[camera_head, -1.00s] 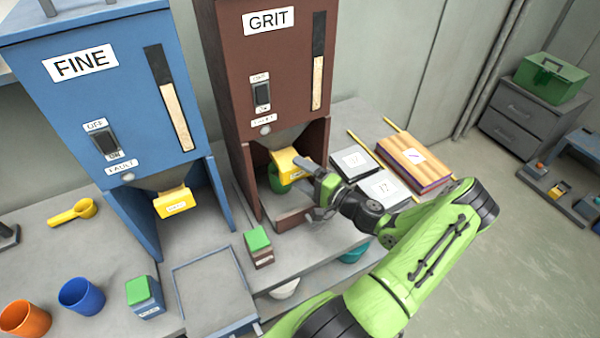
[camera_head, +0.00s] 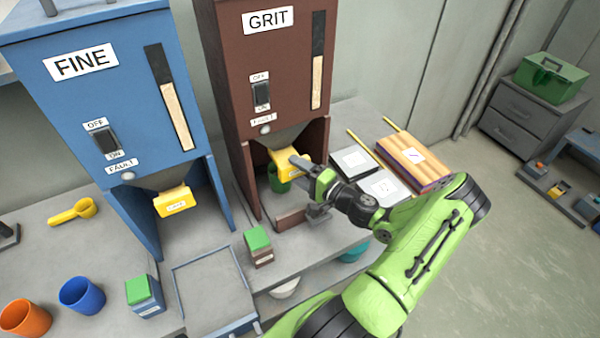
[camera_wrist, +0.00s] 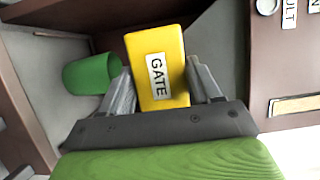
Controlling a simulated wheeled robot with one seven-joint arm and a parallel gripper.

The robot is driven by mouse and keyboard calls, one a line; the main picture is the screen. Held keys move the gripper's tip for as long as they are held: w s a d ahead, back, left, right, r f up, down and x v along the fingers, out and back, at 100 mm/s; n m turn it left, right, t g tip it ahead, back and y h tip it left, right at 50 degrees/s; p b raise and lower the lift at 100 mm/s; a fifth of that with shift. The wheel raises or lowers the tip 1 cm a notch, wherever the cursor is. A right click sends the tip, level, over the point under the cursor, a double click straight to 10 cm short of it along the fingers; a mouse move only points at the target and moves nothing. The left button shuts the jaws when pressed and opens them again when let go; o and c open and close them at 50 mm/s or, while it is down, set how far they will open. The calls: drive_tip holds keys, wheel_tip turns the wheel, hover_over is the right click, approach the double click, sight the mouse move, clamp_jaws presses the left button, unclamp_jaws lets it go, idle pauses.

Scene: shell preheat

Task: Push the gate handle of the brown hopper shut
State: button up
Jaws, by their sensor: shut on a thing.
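The brown hopper (camera_head: 240,75), labelled GRIT, stands on the bench right of the blue one. Its yellow gate handle (camera_head: 284,161) sticks out below the hopper's funnel. In the wrist view the handle (camera_wrist: 172,52) shows its GATE label between my two grey fingers. My gripper (camera_head: 300,165) is shut on this handle, one finger along each side. Part of the handle is hidden by my gripper in the head view. A green cup (camera_wrist: 88,75) stands in the bay beneath the hopper, partly hidden in the head view.
The blue hopper (camera_head: 95,115), labelled FINE, has its own yellow handle (camera_head: 173,201). A small box with a green top (camera_head: 258,240) stands in front of the brown bay. Flat plates and a wooden-topped block (camera_head: 412,160) lie right of my gripper.

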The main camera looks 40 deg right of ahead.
drive_tip(key=w, duration=0.2)
drive_tip(key=w+d, duration=0.1)
drive_tip(key=shift+w+d, duration=0.1)
drive_tip(key=shift+w, duration=0.25)
drive_tip(key=o, duration=1.4)
drive_tip(key=shift+w, duration=0.2)
drive_tip(key=s, duration=0.5)
drive_tip(key=s+d, duration=0.1)
drive_tip(key=s, duration=0.9)
drive_tip(key=shift+s+d, duration=0.35)
drive_tip(key=shift+s, duration=0.05)
drive_tip(key=shift+w, duration=0.1)
